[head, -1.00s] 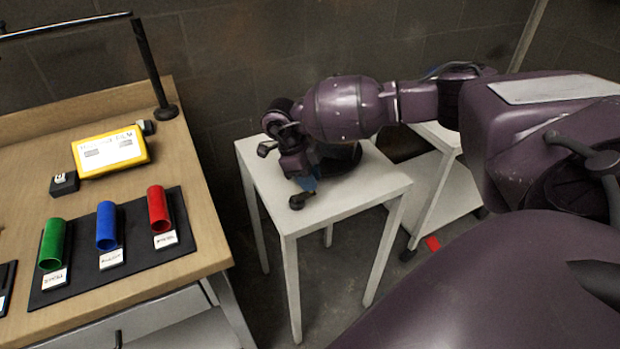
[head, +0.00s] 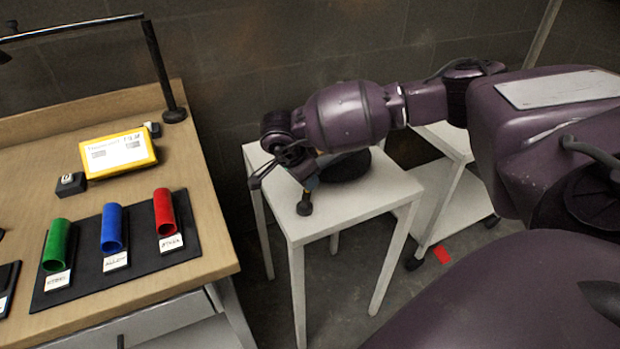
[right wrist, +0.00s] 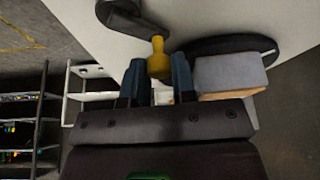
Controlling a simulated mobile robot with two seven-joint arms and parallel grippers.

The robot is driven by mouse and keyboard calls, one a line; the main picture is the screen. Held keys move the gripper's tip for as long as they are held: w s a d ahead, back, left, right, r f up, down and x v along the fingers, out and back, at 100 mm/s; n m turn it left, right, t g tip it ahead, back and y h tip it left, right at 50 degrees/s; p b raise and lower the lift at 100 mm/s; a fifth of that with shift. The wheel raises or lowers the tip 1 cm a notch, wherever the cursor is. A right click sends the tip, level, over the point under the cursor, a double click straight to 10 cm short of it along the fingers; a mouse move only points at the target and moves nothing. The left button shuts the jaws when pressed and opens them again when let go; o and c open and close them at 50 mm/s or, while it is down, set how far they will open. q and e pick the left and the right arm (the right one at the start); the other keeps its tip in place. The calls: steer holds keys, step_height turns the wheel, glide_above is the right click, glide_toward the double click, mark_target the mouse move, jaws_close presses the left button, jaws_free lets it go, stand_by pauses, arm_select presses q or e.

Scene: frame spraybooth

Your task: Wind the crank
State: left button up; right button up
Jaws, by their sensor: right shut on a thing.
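The crank stands on a small white table (head: 370,195). Its black round base (head: 346,166) shows behind my right gripper in the head view. A dark knobbed end of the crank (head: 304,205) shows near the table's front left part. In the right wrist view, the yellow crank handle (right wrist: 158,58) sits between the two blue fingers of my right gripper (right wrist: 157,75), which is shut on it. A dark crank arm (right wrist: 125,14) runs to the upper left from the handle. In the head view my wrist hides much of the crank. My left gripper is out of view.
A wooden bench (head: 190,255) at left bears a black mat with green (head: 57,245), blue (head: 111,228) and red (head: 164,212) tubes, and a yellow box (head: 118,154). A white cart (head: 450,200) stands right of the table. A grey block (right wrist: 228,73) lies beside the fingers.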

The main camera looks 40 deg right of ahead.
steer(key=n, duration=0.1)
steer(key=n+t, duration=0.1)
steer(key=a+n, duration=0.1)
steer(key=shift+w+n+t, duration=0.3)
steer(key=shift+w+n, duration=0.05)
steer(key=shift+n, duration=0.05)
steer(key=shift+w+a+n+t+y, duration=0.1)
steer(key=shift+a+n+t+y, duration=0.25)
steer(key=shift+n, duration=0.75)
steer(key=shift+w+a+n+t+y, duration=0.15)
steer(key=shift+a+n+t, duration=0.25)
steer(key=shift+n, duration=0.7)
steer(key=o, duration=0.9)
steer(key=shift+s, duration=0.1)
